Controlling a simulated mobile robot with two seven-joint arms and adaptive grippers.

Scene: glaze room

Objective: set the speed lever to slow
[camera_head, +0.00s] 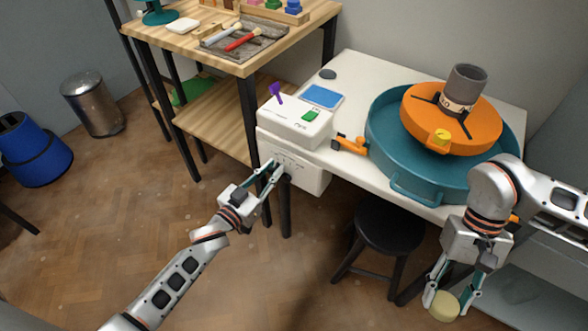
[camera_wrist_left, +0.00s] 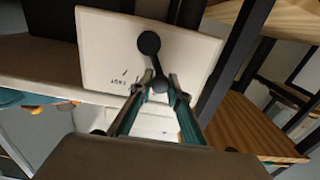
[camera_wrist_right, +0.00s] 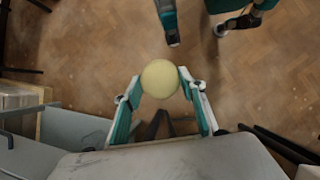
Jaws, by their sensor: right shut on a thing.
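A black lever (camera_wrist_left: 152,62) with a round pivot and a round knob sits on the white face of the control box (camera_head: 290,150). In the left wrist view the lever points down from its pivot and slants slightly right. Small inverted lettering, apparently "FAST", is left of it. My left gripper (camera_head: 277,168) is at this face, partly open, with its fingertips (camera_wrist_left: 161,82) either side of the knob; contact is unclear. In the head view the gripper hides the lever. My right gripper (camera_head: 444,300) is shut on a round pale-yellow sponge-like thing (camera_wrist_right: 160,78), away from the box.
A purple lever-like piece (camera_head: 275,91) and a green switch (camera_head: 310,116) are on top of the box. A teal basin (camera_head: 385,150) with an orange wheel (camera_head: 415,125) stands on the white table. A black stool (camera_head: 388,225) is below. A wooden shelf (camera_head: 215,115) stands left of the box.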

